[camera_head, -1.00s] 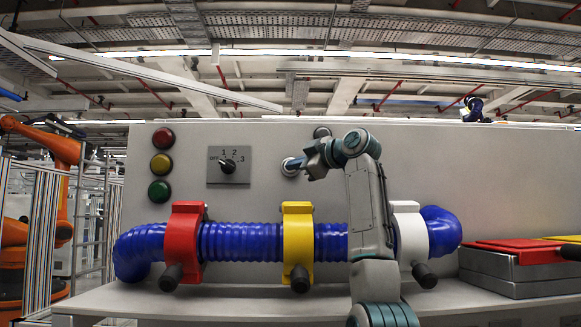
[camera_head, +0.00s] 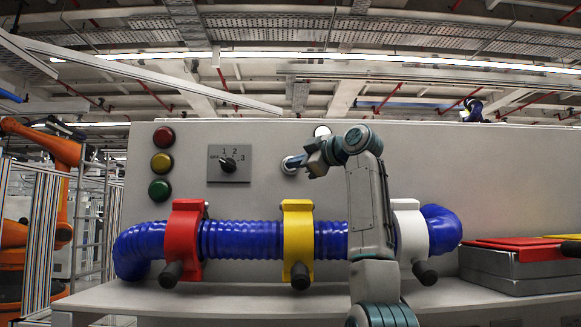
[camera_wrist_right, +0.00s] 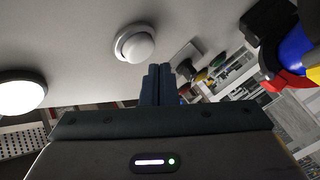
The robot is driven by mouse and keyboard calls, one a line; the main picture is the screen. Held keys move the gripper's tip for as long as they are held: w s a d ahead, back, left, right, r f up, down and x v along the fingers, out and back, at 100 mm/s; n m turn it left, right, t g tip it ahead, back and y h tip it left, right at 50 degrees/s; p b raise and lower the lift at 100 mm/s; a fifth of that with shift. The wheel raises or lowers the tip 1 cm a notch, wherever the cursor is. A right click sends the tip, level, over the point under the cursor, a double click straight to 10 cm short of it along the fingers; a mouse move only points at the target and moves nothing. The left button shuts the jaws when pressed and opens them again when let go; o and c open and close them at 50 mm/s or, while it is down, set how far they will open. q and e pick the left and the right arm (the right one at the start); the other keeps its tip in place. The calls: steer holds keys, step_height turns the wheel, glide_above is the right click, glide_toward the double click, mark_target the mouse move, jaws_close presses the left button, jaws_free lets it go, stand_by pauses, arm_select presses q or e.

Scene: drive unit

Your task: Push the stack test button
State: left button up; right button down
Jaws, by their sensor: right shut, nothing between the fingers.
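A round white push button (camera_head: 289,166) sits on the grey panel, partly hidden behind my right gripper (camera_head: 304,162). In the right wrist view it is a pale dome in a ring (camera_wrist_right: 134,44), just past and left of the fingertips (camera_wrist_right: 158,70). The right gripper is shut and empty, its tips close to the button. Whether they touch it I cannot tell. A round lamp (camera_head: 322,130) above right of the button is bright white, and it also glows in the right wrist view (camera_wrist_right: 20,93). My left gripper is out of view.
Red (camera_head: 163,136), yellow (camera_head: 161,163) and green (camera_head: 159,190) round lamps and a rotary switch (camera_head: 228,164) are on the panel's left. A blue hose (camera_head: 240,241) in red, yellow and white clamps runs below. Grey boxes (camera_head: 515,270) stand at the right.

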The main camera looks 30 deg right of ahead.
steer(key=s+a+b, duration=0.3)
steer(key=s, duration=0.2)
steer(key=shift+b, duration=0.3)
